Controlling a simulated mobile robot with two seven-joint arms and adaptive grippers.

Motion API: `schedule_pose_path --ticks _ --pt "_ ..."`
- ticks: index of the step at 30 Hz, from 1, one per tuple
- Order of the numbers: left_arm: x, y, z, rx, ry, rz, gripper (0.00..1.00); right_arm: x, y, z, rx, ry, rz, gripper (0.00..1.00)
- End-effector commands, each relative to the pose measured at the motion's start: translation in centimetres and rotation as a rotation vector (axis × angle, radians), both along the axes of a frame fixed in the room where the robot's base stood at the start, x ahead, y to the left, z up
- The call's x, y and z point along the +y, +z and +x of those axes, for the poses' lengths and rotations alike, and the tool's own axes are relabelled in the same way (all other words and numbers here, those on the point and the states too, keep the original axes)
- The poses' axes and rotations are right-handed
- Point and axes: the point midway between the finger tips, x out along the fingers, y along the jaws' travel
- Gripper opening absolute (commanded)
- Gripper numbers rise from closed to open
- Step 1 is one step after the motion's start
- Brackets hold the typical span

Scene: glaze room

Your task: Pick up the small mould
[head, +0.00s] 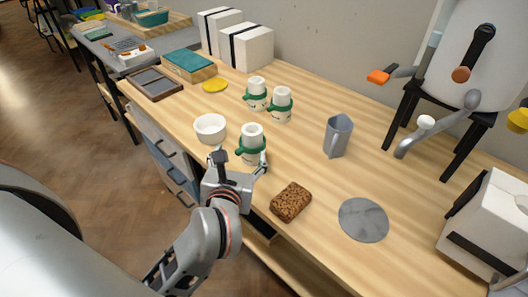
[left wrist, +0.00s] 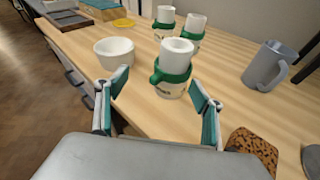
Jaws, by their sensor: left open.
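A small white cylinder with a green band and a green side lug (head: 252,143), which looks like the small mould, stands upright near the table's front edge. In the left wrist view the same piece (left wrist: 172,70) stands just beyond my left gripper (left wrist: 158,82), roughly centred between the fingertips, its base partly hidden by nothing. My left gripper (head: 241,163) is open and empty, its fingers spread on the near side of the piece. Two similar green-banded white pieces (head: 256,93) (head: 281,104) stand behind it. My right gripper is not in view.
A white bowl (head: 210,128) stands close to the left of the piece. A brown speckled block (head: 291,202), a grey disc (head: 364,220) and a grey jug (head: 338,136) are to the right. White black-strapped blocks (head: 246,47) stand at the back. Bare tabletop lies between the pieces and the jug.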

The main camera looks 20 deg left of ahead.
Motion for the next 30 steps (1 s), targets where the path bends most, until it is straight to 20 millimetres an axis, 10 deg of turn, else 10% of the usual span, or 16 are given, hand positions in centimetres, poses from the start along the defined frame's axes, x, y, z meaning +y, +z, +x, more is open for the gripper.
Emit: schedule_pose_path --ticks 30 --pt "0.3 -4.0 6.9 0.050 -0.027 -0.139 0.68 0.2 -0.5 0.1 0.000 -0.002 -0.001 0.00"
